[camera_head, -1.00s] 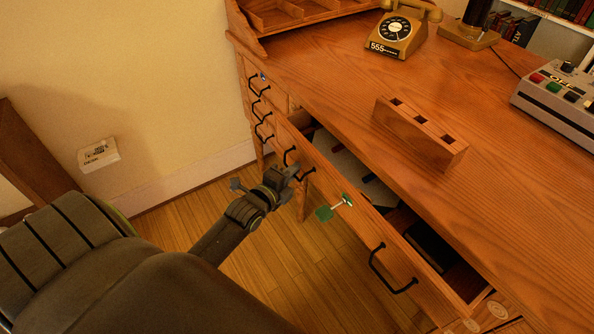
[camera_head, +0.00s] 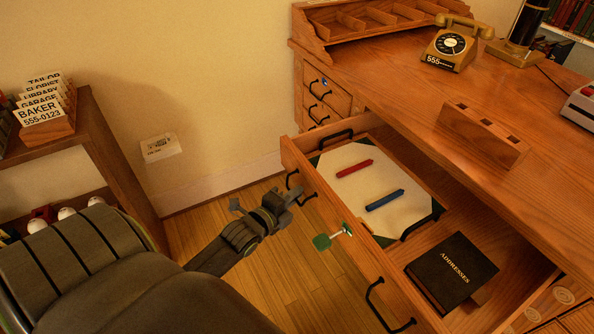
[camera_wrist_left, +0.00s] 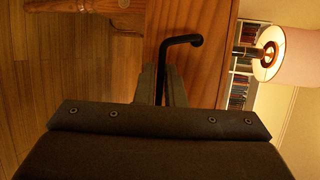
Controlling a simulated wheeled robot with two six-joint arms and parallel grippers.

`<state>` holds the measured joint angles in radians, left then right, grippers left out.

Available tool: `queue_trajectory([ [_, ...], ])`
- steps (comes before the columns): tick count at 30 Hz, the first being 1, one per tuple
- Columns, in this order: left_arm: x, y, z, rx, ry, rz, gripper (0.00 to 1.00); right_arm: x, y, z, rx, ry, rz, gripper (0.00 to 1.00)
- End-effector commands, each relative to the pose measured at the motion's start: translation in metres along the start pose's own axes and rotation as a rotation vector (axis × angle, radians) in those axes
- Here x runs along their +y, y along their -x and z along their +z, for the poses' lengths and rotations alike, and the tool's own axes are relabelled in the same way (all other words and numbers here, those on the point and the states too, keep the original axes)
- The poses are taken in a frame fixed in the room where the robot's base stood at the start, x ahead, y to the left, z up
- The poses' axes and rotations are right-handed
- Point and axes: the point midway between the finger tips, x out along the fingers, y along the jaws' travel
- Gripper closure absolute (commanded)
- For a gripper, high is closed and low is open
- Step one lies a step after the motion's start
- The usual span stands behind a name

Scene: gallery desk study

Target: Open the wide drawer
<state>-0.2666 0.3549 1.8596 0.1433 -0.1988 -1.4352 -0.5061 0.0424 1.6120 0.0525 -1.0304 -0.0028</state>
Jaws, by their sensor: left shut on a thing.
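The wide drawer (camera_head: 355,255) is pulled well out of the desk (camera_head: 395,90), and its inside shows. It has two black handles on its front and a green-tagged key (camera_head: 333,237) in its lock. My left gripper (camera_head: 293,193) is shut on the drawer's left handle (camera_head: 294,183). In the left wrist view the black handle (camera_wrist_left: 180,42) runs down between the fingers against the wooden front. The right handle (camera_head: 385,308) is free. My right gripper is not in view.
The drawer holds a pale blotter (camera_head: 350,205) with a red stick (camera_head: 355,168) and a blue stick (camera_head: 385,200), and a black address book (camera_head: 450,272). A side shelf (camera_head: 110,150) stands at left. Floor (camera_head: 290,270) shows below the drawer.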

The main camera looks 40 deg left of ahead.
Motion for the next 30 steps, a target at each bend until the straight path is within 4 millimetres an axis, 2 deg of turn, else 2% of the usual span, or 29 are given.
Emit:
queue_trajectory([
  [14,0.001,0.002,0.001,0.000,0.001,0.002,1.00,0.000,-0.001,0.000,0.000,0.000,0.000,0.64],
  [15,0.001,0.002,0.001,0.000,0.001,0.002,0.86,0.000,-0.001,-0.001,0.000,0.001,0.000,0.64],
  [16,0.001,0.002,0.001,0.000,0.001,0.002,0.82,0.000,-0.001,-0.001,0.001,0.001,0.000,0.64],
  [25,0.001,0.003,0.001,0.000,0.000,0.000,0.82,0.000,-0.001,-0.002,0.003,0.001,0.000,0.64],
  [30,0.001,0.018,0.001,-0.001,-0.001,0.002,0.82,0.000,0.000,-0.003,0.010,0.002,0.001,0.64],
])
